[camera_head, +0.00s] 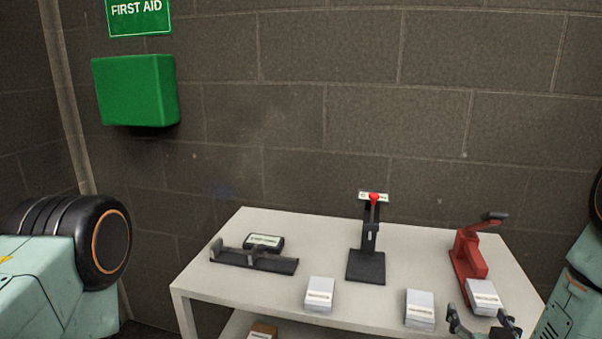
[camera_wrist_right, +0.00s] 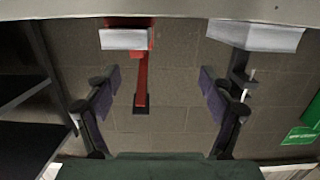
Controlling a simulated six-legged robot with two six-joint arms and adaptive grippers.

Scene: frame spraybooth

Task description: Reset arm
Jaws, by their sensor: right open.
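My right gripper (camera_head: 485,322) is at the lower right of the head view, in front of the table's right end. Its fingers are spread and empty. In the right wrist view the open gripper (camera_wrist_right: 160,82) has a dark finger on each side with a clear gap between. The red lever tool (camera_wrist_right: 141,72) shows beyond that gap, and a white box (camera_wrist_right: 123,40) lies in front of the tool. In the head view this white box (camera_head: 485,298) is just behind the gripper; I cannot tell whether they touch. My left gripper is not in view.
The white table (camera_head: 215,285) stands against a block wall. It holds a black tool with a dark box (camera_head: 262,250), a black stand with a red knob (camera_head: 367,262), the red lever tool (camera_head: 470,255) and more white boxes (camera_head: 320,294). A green first-aid box (camera_head: 137,90) hangs on the wall.

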